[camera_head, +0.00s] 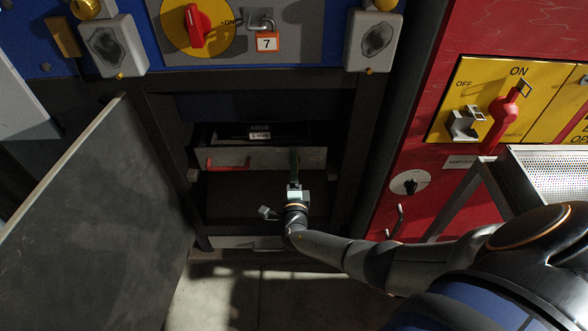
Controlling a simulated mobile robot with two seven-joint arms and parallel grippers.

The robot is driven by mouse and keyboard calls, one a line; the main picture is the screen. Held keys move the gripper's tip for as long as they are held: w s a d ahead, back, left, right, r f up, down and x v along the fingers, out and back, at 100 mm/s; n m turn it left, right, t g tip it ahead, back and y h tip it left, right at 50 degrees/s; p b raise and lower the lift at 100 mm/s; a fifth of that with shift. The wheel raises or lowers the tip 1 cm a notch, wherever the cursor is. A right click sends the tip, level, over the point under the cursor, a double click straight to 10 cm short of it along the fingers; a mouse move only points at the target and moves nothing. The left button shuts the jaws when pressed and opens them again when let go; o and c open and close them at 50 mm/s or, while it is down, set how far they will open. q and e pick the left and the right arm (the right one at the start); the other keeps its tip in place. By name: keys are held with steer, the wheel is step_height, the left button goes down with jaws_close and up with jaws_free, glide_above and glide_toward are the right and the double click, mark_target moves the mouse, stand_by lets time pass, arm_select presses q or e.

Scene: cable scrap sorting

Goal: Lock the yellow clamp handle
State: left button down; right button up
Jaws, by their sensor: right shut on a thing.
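My right gripper (294,165) reaches into the open cabinet and is at the right part of a grey drawer front (262,157). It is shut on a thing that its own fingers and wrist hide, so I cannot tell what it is. I cannot make out a yellow clamp handle in this view. A red handle (228,165) on the left part of the drawer front is in plain sight, apart from the gripper. My left gripper is not in view.
An open grey door (95,215) stands at the left. Above the cabinet are a red rotary switch (195,27) and a padlock with tag 7 (266,42). At the right, a red panel carries a red lever (503,115); a perforated metal tray (555,170) stands before it.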

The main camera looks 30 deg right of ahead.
stand_by(0.4)
steer(key=o, duration=1.2)
steer(key=shift+o, duration=0.2)
steer(key=shift+s, duration=0.1)
steer(key=p+v, duration=0.4)
steer(key=v, duration=0.8)
steer(key=shift+a, duration=0.15)
steer(key=shift+s, duration=0.1)
